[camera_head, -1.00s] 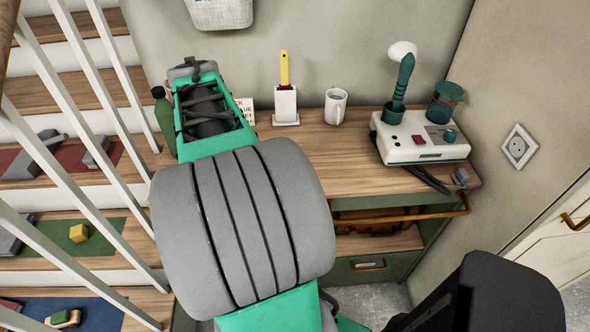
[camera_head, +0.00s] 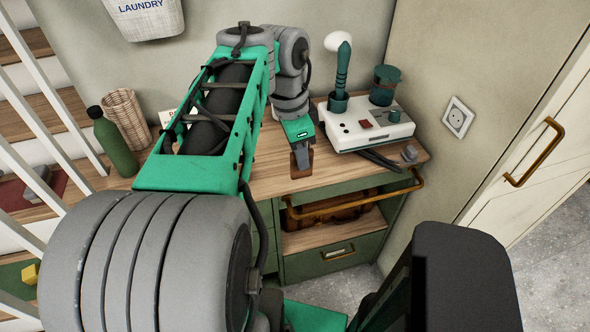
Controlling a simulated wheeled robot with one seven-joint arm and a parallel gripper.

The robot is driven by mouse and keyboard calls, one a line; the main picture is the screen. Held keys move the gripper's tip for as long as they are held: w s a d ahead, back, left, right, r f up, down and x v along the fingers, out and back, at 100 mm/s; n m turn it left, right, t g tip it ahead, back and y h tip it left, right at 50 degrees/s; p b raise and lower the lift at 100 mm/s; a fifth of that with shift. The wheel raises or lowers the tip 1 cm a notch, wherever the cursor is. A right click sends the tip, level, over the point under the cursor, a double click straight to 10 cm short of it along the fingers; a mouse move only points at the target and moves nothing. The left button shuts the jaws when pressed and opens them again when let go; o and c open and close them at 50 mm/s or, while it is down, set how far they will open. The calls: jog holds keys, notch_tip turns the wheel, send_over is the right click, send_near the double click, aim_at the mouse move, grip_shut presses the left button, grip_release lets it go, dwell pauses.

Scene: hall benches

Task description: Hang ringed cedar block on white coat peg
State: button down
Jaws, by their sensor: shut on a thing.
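My gripper (camera_head: 301,158) points down over the wooden bench top, left of the white console. It is shut on a small reddish-brown block (camera_head: 302,168), which looks like the cedar block. The block is small in the picture and partly covered by the jaws. I cannot make out a ring on it, nor tell whether it touches the bench top. No white coat peg can be made out in this view.
A white console (camera_head: 366,127) with a dark green brush and a green pot stands right of my gripper. A green bottle (camera_head: 113,143) and a wicker basket (camera_head: 127,118) stand left. A brass rail (camera_head: 400,191) runs along the bench front. A cabinet door (camera_head: 540,140) is at right.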

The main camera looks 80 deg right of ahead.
jog(key=shift+w+a+m, duration=0.1)
jog(key=shift+m, duration=0.6)
jog(key=shift+f, duration=0.1)
jog(key=w+d+f+p, duration=0.1)
jog(key=d+f, duration=0.3)
jog(key=w+d+f+p, duration=0.1)
jog(key=w+d+f, duration=0.1)
jog(key=d+f, duration=0.2)
jog(key=w+d+f+p, duration=0.1)
jog(key=d+f, duration=0.3)
jog(key=d, duration=0.1)
jog(key=shift+w+d+f, duration=0.15)
jog(key=shift+w, duration=0.1)
jog(key=shift+f, duration=0.35)
jog(key=c, duration=1.4)
grip_release()
jog(key=shift+r, duration=0.1)
